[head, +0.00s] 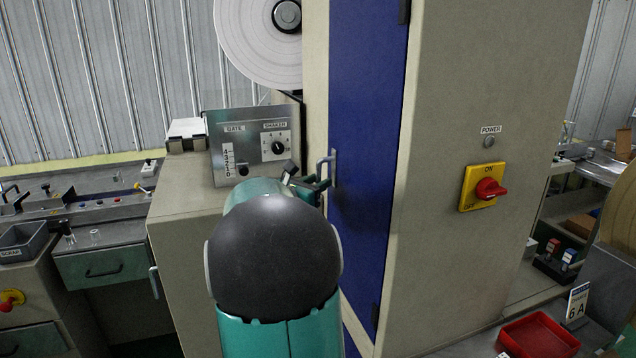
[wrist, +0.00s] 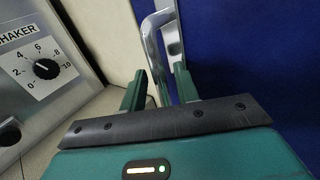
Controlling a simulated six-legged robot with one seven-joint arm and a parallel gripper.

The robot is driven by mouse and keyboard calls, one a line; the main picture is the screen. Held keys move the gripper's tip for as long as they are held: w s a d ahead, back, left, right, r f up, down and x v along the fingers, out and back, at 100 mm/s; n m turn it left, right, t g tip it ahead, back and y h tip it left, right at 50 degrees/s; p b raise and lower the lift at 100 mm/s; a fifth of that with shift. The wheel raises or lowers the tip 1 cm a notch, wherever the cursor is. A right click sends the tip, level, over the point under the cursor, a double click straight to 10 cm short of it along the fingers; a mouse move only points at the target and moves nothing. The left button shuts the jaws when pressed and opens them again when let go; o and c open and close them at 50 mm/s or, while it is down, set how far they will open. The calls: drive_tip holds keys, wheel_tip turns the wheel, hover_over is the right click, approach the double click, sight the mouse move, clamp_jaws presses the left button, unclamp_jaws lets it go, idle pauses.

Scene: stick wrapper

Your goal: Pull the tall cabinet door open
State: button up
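The tall cabinet door (head: 368,120) is a dark blue panel in a cream frame, and it looks closed. It fills the right of the wrist view (wrist: 250,60). Its metal bar handle (head: 332,168) sits upright at the door's left edge. In the wrist view the handle (wrist: 152,35) runs down between my two green fingers. My gripper (wrist: 159,80) is open around the handle's lower part, with fingers apart on either side. I cannot tell whether either finger touches it. In the head view my gripper (head: 309,182) is at the handle, partly hidden by my arm.
A control panel with a SHAKER dial (head: 250,146) stands close left of the handle. A yellow power switch with a red knob (head: 483,188) is on the cabinet side at right. A red tray (head: 540,337) lies at lower right. A drawer bench (head: 100,262) is at left.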

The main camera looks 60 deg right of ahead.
drive_tip(key=shift+d, duration=0.4)
drive_tip(key=shift+s, duration=0.1)
clamp_jaws()
drive_tip(key=shift+a, duration=0.1)
